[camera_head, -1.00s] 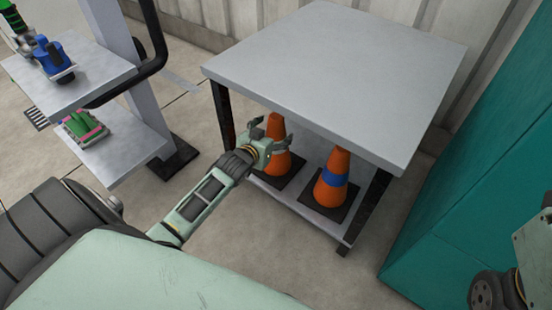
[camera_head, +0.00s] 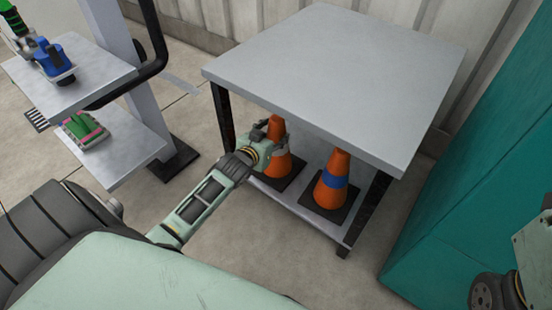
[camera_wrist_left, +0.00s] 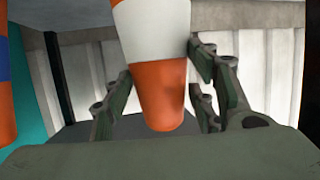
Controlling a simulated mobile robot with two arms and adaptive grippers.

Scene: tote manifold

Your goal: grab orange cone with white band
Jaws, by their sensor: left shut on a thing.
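The orange cone with a white band (camera_head: 276,127) stands upright on its dark base on the lower shelf, at the left. My left gripper (camera_head: 271,143) is shut on its upper part and covers some of it in the head view. In the left wrist view the white band (camera_wrist_left: 152,36) shows clearly, and the cone's orange end lies between the two fingers (camera_wrist_left: 162,82). A second orange cone with a blue band (camera_head: 333,180) stands to its right on the same shelf, apart from the gripper.
The grey table top (camera_head: 340,75) overhangs both cones, with dark legs at its corners. A teal block (camera_head: 470,160) stands at the right. A two-tier stand (camera_head: 125,150) with small items is at the left. Part of my right arm shows at the right edge.

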